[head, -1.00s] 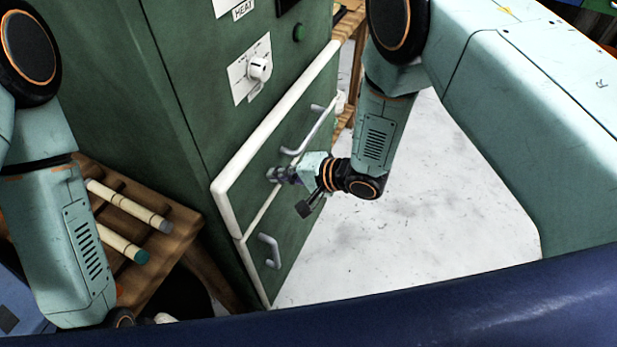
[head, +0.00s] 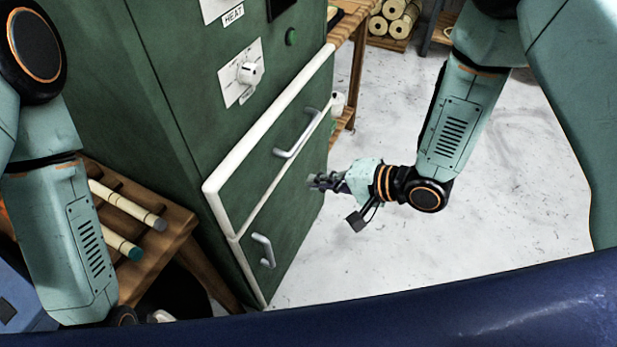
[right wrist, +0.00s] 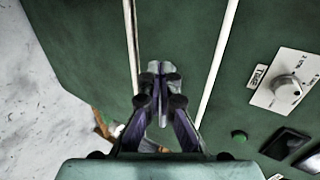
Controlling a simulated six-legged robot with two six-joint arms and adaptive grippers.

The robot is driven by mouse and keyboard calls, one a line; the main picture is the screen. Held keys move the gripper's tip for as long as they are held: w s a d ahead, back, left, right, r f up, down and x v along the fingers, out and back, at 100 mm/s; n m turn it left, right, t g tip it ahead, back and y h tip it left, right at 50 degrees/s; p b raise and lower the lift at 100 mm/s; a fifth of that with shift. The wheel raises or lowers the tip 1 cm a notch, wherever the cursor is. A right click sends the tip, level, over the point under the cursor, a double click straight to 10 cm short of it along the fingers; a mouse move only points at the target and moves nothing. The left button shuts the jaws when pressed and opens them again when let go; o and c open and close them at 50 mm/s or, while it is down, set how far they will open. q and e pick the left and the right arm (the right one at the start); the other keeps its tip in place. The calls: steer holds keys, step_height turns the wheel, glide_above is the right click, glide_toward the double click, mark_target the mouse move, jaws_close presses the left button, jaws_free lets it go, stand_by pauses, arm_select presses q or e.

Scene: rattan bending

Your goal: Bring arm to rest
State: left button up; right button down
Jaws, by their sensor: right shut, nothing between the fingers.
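My right gripper (head: 325,182) is in front of the green cabinet, to the right of its drawer fronts in the head view. Its fingers are together and empty. In the right wrist view the closed fingertips (right wrist: 158,72) show against the green cabinet front (right wrist: 80,50), between two white edge strips. My left arm (head: 65,230) comes down at the left edge of the head view. Its gripper is out of the picture below, so its fingers do not show.
The green cabinet (head: 150,90) carries metal handles (head: 297,133), a control knob (head: 249,73) and a green button (head: 291,37). A wooden rack (head: 165,250) with rods stands at left. Rolls (head: 395,15) lie at the back. The pale floor (head: 500,190) at right is clear.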

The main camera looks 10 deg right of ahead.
steer(key=shift+w+a, duration=0.1)
steer(key=s+d+f+n+g+h+b, duration=0.3)
steer(key=s+d+f+h+b, duration=0.2)
steer(key=s+f, duration=0.6)
steer(key=s+d+f+n+g+h+b, duration=0.3)
steer(key=s+d+f+h+b, duration=0.2)
steer(key=s, duration=1.1)
steer(key=shift+d+f+g+b, duration=0.4)
steer(key=shift+d+f+b, duration=0.85)
steer(key=shift+d+f, duration=1.55)
steer(key=shift+a+f, duration=0.6)
steer(key=shift+a, duration=0.05)
